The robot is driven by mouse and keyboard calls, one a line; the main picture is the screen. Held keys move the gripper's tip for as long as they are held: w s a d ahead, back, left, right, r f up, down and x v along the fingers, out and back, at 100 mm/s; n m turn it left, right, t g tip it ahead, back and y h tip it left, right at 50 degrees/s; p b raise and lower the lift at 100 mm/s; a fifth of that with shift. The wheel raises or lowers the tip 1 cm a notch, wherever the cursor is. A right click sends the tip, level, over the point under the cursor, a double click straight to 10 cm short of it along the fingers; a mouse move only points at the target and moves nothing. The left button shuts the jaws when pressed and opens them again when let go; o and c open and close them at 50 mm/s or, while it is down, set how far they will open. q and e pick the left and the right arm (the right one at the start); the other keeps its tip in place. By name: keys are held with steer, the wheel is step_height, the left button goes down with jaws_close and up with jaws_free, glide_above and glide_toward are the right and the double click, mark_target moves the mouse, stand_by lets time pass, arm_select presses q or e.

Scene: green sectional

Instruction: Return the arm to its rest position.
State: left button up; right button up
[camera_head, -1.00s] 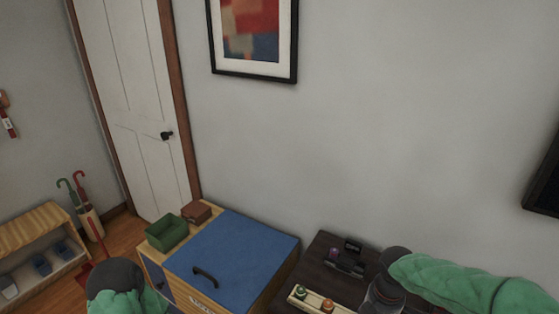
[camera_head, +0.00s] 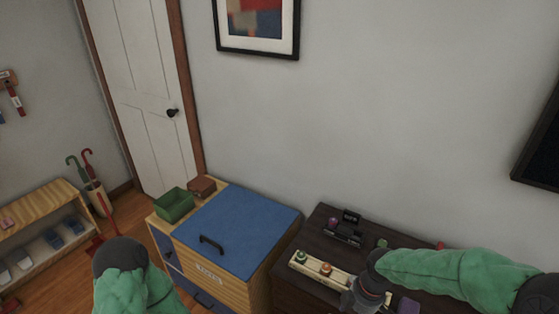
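My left arm (camera_head: 130,285), in a green sleeve with a dark joint at its top, shows at the lower left of the head view, in front of the toy chest. Its gripper is not in view. My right arm (camera_head: 455,272) comes in from the right over the dark cabinet. Its wrist and the grey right gripper (camera_head: 362,300) point down at the cabinet's front, beside the wooden tray. The fingers are too small and partly cut off, so I cannot tell whether they are open or shut.
A dark cabinet (camera_head: 318,222) bears a wooden tray (camera_head: 338,279) with small round items, and small dark items behind it. Left of it stands a chest with a blue lid (camera_head: 240,232), a green bin (camera_head: 174,205) and a brown box (camera_head: 201,187). Umbrellas (camera_head: 90,175) and a shelf (camera_head: 40,215) stand left.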

steer(key=s+a+f+m+y, duration=0.1)
steer(key=s+a+f+m, duration=0.2)
steer(key=f, duration=0.4)
steer(key=s+a+f+m, duration=0.4)
steer(key=f+m, duration=0.4)
steer(key=s+a+f+m+y, duration=0.1)
steer(key=s+a+f+m, duration=0.2)
steer(key=f+m, duration=0.3)
steer(key=shift+s+a+f+y, duration=0.25)
steer(key=shift+s+f+y, duration=0.05)
steer(key=shift+s+f, duration=0.55)
